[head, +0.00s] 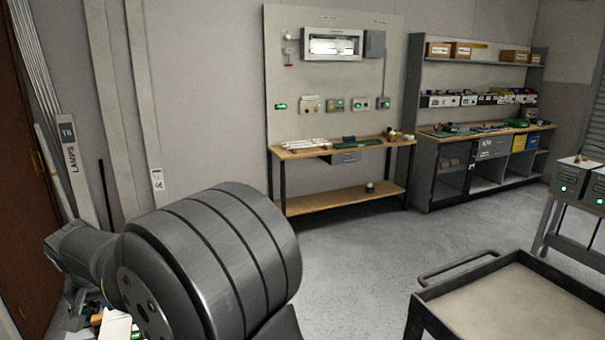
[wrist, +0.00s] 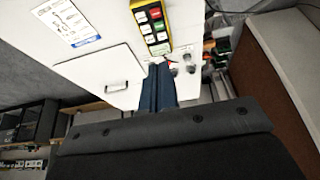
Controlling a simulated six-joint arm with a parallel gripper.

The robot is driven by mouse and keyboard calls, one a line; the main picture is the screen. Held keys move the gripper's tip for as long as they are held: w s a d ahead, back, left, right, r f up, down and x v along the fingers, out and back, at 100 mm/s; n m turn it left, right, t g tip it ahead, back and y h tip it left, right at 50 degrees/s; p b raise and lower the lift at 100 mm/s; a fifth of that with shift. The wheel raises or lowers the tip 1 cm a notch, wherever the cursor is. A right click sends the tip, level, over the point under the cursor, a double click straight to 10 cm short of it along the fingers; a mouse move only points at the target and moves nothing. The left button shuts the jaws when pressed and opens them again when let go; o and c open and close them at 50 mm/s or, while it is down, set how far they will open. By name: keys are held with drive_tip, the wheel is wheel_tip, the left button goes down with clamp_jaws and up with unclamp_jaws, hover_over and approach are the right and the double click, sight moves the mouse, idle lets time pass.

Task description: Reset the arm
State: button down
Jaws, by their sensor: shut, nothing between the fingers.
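My arm (head: 205,265) fills the lower left of the head view as a thick dark grey ribbed cylinder, with a slimmer link to its left. The head view does not show my gripper. In the wrist view my gripper (wrist: 159,72) has its two blue fingers together, with nothing between them. Past the fingertips is a white panel (wrist: 95,75) with a small dark handle. A yellow-framed block of red, white and green buttons (wrist: 152,24) is above the fingers. I cannot tell how far the fingertips are from the panel.
A wooden workbench (head: 330,147) with a backboard stands at the back centre. A shelved bench (head: 480,135) is to its right. A dark-rimmed cart (head: 500,262) is at lower right, near a stand with boxes (head: 570,178). Grey floor (head: 350,250) between them is clear.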

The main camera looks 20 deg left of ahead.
drive_tip(key=r, duration=0.4)
drive_tip(key=shift+w+r, duration=0.2)
drive_tip(key=c, duration=0.6)
unclamp_jaws()
drive_tip(key=o, duration=0.4)
drive_tip(key=shift+w+a+f, duration=0.15)
drive_tip(key=shift+w+a, duration=0.05)
drive_tip(key=shift+w, duration=0.05)
drive_tip(key=shift+o, duration=1)
drive_tip(key=w+a+f+g+h, duration=0.3)
drive_tip(key=w+a+f, duration=0.2)
drive_tip(key=w, duration=0.1)
drive_tip(key=shift+w, duration=0.15)
wheel_tip(320, 180, down, 10)
drive_tip(key=shift+f, duration=0.1)
